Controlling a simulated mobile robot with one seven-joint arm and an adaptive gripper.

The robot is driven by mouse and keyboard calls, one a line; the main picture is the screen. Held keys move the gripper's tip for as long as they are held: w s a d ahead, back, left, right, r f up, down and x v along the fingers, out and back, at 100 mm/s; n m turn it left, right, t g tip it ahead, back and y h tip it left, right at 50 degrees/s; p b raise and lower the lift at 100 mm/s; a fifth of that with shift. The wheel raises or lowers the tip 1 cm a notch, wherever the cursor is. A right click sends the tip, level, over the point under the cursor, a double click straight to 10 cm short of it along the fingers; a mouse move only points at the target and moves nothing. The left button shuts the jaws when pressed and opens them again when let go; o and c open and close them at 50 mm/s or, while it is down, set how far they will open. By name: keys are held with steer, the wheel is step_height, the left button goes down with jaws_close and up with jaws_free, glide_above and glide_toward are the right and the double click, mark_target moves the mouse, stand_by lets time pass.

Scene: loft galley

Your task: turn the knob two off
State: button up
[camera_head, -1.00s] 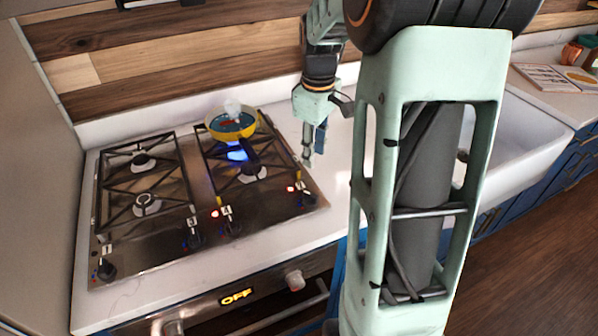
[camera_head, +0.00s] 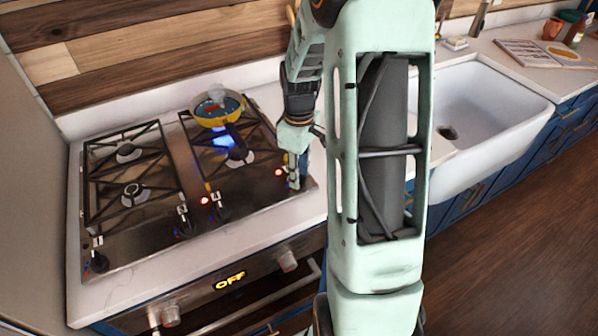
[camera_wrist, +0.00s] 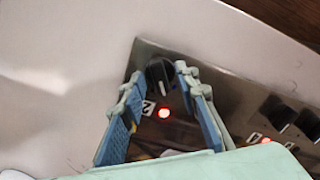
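The black knob (camera_wrist: 160,72) at the cooktop's right front corner has a white pointer line. Beside it are a small plate (camera_wrist: 148,107), which seems to read 2, and a lit red light (camera_wrist: 164,113). My gripper (camera_wrist: 160,76) is open, with one finger on each side of this knob. I cannot tell whether the fingers touch it. In the head view my gripper (camera_head: 294,182) points down over the cooktop's right front corner and mostly hides the knob.
A yellow pan (camera_head: 217,108) sits on the back right burner, with a blue flame (camera_head: 224,142) at it. Another knob (camera_head: 221,211) has a lit red light (camera_head: 204,201). More knobs line the front left. The oven display (camera_head: 230,281) reads OFF. A white sink (camera_head: 490,115) is at right.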

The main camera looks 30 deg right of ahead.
jaws_close()
steer(key=shift+m, duration=0.3)
steer(key=m+b, duration=0.1)
steer(key=m, duration=0.1)
steer(key=shift+m, duration=0.4)
steer(key=shift+m+b, duration=0.55)
steer(key=shift+m, duration=1.25)
jaws_free()
